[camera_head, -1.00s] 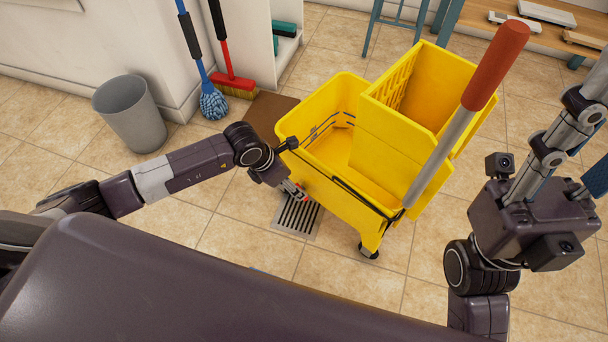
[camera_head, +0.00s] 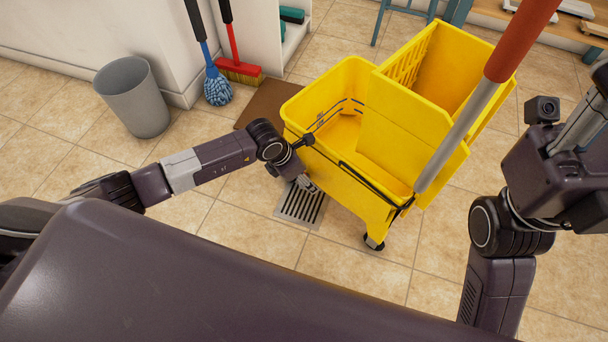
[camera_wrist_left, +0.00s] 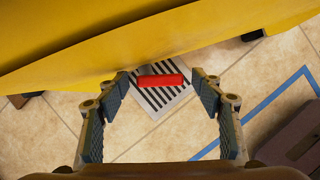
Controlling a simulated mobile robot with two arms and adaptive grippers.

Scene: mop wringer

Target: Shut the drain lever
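The yellow mop bucket (camera_head: 352,200) stands on the tiled floor. The red drain lever (camera_wrist_left: 160,81) lies level across the left wrist view, below the bucket's yellow wall, and is hidden in the head view. My left gripper (camera_wrist_left: 159,88) is open, with one fingertip near each end of the lever and visible gaps at both ends. In the head view my left gripper (camera_head: 306,184) is low beside the bucket's near left side, above a floor grate. My right gripper (camera_head: 590,125) is at the right edge, its fingers partly cut off.
The striped floor grate (camera_head: 301,207) lies under my left gripper. A grey bin (camera_head: 133,97), a blue mop (camera_head: 216,88) and a red broom (camera_head: 240,70) stand at the back left.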

